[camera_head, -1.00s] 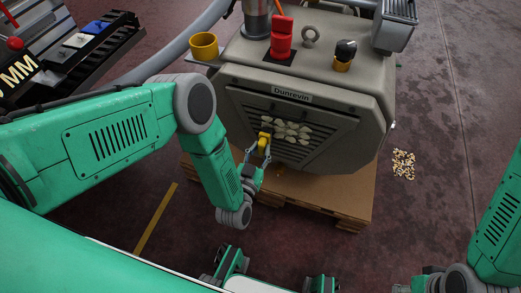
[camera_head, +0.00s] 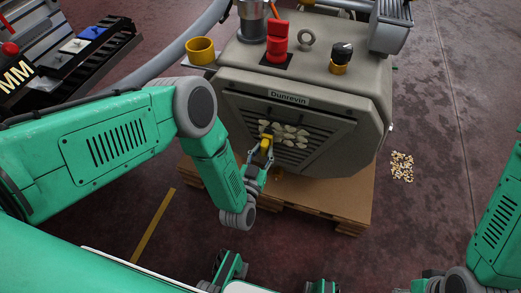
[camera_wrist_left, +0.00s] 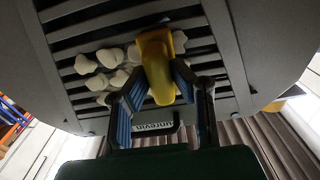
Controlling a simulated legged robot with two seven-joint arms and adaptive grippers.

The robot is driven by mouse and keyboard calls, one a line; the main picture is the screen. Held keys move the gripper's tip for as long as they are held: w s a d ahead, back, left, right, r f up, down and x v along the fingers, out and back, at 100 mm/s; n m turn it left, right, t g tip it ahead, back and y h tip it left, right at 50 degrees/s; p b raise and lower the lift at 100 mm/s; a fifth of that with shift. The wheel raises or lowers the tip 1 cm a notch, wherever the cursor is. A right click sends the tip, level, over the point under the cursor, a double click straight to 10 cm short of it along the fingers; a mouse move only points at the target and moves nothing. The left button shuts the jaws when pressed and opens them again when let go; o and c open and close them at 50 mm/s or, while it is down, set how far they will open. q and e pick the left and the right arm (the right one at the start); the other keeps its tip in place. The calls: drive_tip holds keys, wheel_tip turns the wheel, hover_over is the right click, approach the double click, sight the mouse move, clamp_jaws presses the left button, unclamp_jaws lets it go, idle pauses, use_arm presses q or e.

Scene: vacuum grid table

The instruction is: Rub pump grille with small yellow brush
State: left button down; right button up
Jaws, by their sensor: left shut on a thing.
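The small yellow brush (camera_head: 266,143) is in my left gripper (camera_head: 262,157), which is shut on it in front of the pump grille (camera_head: 300,158). The brush is at the grille's left part, beside a patch of pale chips (camera_head: 290,133). In the left wrist view the yellow brush (camera_wrist_left: 156,62) stands between the two blue-lined fingers of the left gripper (camera_wrist_left: 158,92), over the dark grille slats (camera_wrist_left: 80,42). Pale chips (camera_wrist_left: 110,58) lie on both sides of it. I cannot tell whether its bristles touch. The right gripper is not visible.
The pump housing (camera_head: 375,105) stands on a wooden pallet (camera_head: 325,200). On top are a yellow cup (camera_head: 201,50), a red switch (camera_head: 277,45) and a black-and-yellow knob (camera_head: 341,58). A pile of chips (camera_head: 402,165) lies on the floor at right.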

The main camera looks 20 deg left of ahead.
sight(263, 137)
use_arm(q)
drive_tip(key=shift+d+r+b, duration=0.6)
drive_tip(key=shift+d+r, duration=0.35)
drive_tip(key=shift+d, duration=5.35)
drive_tip(key=shift+a+f+p, duration=0.1)
drive_tip(key=shift+a+p, duration=1.95)
drive_tip(key=shift+a, duration=4.8)
drive_tip(key=shift+w+r+p, duration=0.1)
drive_tip(key=shift+r+p, duration=0.55)
drive_tip(key=shift+r, duration=0.15)
drive_tip(key=shift+d+b, duration=1.75)
drive_tip(key=shift+d, duration=5.15)
drive_tip(key=a+r+p, duration=0.1)
drive_tip(key=a+p, duration=0.2)
drive_tip(key=a, duration=0.4)
drive_tip(key=shift+r+p, duration=0.2)
drive_tip(key=shift+p, duration=0.15)
